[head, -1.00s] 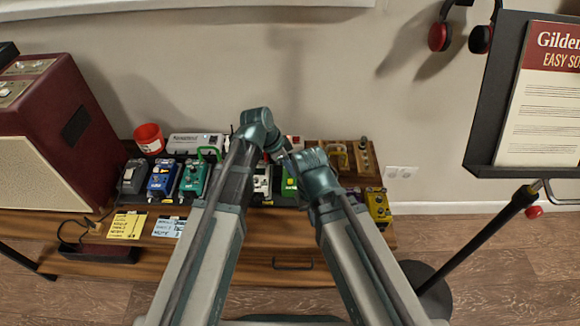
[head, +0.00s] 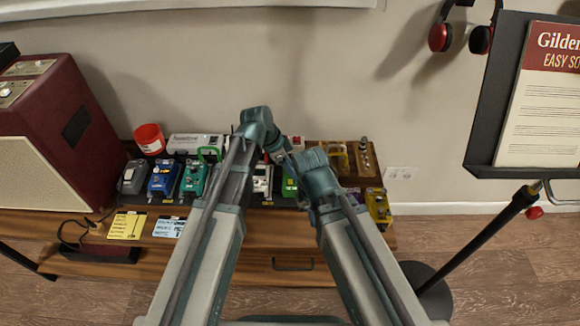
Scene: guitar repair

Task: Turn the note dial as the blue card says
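The blue card (head: 168,227) lies on the front edge of the wooden bench, its small lines of writing too small to read. I cannot pick out the note dial; it may be among the pedals or behind my arms. My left gripper (head: 287,155) is small and partly hidden at the end of my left arm, over the back of the pedal row. I cannot tell whether it is open or shut. My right gripper is hidden behind my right forearm.
A yellow card (head: 127,226) lies beside the blue one. Pedals stand in a row: black (head: 133,177), blue (head: 163,178), teal (head: 194,178), white (head: 262,180), yellow (head: 378,206). A red amplifier (head: 75,130), red cup (head: 150,138) and music stand (head: 490,110) flank them.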

